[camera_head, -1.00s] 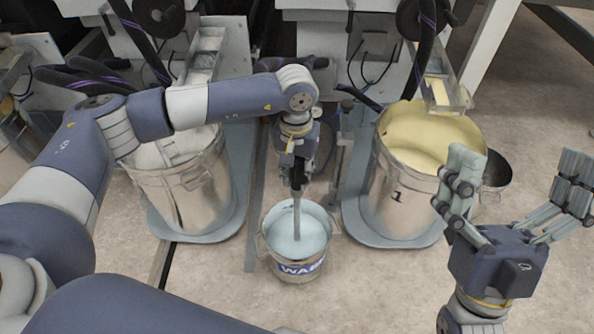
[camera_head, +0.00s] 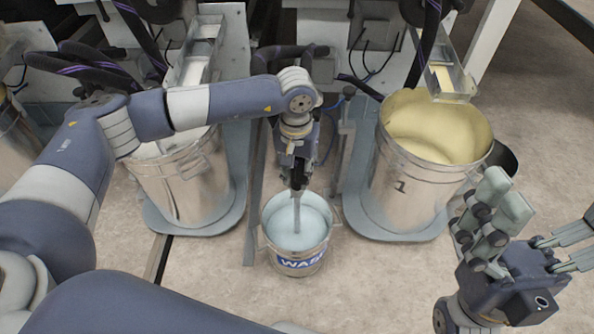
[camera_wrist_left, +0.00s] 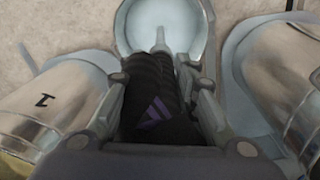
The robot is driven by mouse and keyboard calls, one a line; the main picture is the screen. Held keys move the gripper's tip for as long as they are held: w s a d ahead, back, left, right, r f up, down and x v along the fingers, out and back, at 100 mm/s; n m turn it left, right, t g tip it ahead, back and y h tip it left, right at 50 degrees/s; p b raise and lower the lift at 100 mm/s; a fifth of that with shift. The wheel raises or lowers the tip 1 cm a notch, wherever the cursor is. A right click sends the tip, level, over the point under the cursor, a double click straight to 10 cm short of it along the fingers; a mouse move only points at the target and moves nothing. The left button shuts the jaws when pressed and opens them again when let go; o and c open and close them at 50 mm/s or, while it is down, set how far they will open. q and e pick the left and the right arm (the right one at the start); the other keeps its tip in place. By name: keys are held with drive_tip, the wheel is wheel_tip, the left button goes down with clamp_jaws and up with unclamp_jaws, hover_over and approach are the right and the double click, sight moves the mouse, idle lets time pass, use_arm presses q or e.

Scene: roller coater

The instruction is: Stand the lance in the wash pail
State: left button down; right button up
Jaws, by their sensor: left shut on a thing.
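The wash pail (camera_head: 300,264), metal with a "WASH" label and pale blue liquid, stands on the floor in mid-view. The lance (camera_head: 297,215) is a grey rod pointing down into the pail's opening, nearly upright. Its lower end meets the liquid; whether it touches the bottom is hidden. My left gripper (camera_head: 297,186) is shut on the lance just above the pail's far rim. In the left wrist view, the lance's dark upper part (camera_wrist_left: 155,100) lies between the fingers, with the pail (camera_wrist_left: 205,35) beyond. My right gripper (camera_head: 545,215) is open and empty at the right.
A large metal drum with yellow liquid (camera_head: 400,190) stands right of the pail, and one with whitish contents (camera_head: 185,190) stands left. Both sit on blue-grey bases. Machines with chutes and hoses (camera_head: 370,40) line the back. The floor in front of the pail is clear.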

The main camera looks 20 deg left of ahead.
use_arm(q)
drive_tip(key=shift+f, duration=0.1)
idle(0.3)
drive_tip(key=shift+f+b, duration=0.95)
drive_tip(key=shift+f, duration=0.05)
drive_tip(key=c, duration=1.2)
unclamp_jaws()
wheel_tip(320, 180, up, 12)
drive_tip(key=shift+a+r, duration=0.1)
